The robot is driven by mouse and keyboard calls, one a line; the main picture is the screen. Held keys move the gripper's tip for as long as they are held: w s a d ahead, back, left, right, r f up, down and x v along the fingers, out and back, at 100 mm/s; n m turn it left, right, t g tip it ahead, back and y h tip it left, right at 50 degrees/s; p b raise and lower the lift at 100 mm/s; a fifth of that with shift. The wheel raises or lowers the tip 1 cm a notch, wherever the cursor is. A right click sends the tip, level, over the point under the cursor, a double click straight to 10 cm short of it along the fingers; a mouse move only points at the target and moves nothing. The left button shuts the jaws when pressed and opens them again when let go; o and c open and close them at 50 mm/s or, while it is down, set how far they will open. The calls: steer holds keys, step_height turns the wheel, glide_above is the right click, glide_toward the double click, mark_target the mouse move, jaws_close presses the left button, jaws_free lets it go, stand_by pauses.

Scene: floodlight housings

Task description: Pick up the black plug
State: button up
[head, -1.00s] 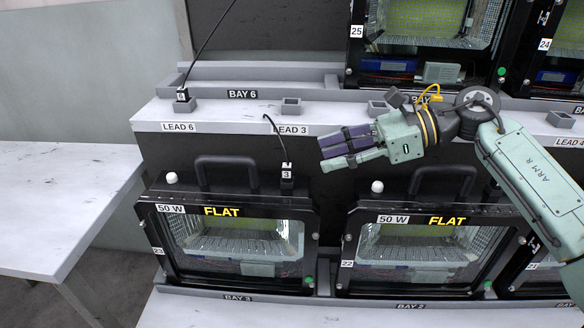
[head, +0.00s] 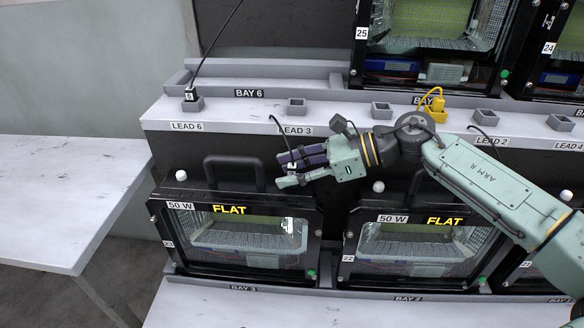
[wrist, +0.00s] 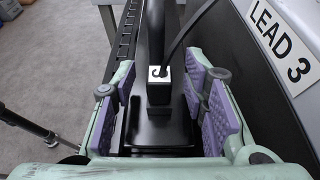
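A black plug (wrist: 158,92) with a white numbered label stands upright at the top of the left FLAT housing (head: 235,240), with a black lead rising from it. In the head view my gripper's fingers (head: 287,170) largely cover this plug; part of its "3" label shows between them. In the wrist view my gripper (wrist: 162,108) is open, its purple pads on either side of the plug with gaps visible. Another black plug (head: 190,95), labelled 6, stands in the LEAD 6 holder at the back left.
A yellow plug (head: 437,103) stands in a holder on the grey ledge (head: 240,112). Empty holders include the one above LEAD 3 (head: 296,105). A black carry handle (head: 233,160) rises left of my fingers. A second FLAT housing (head: 415,250) is to the right.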

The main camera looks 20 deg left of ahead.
jaws_close()
stand_by(0.5)
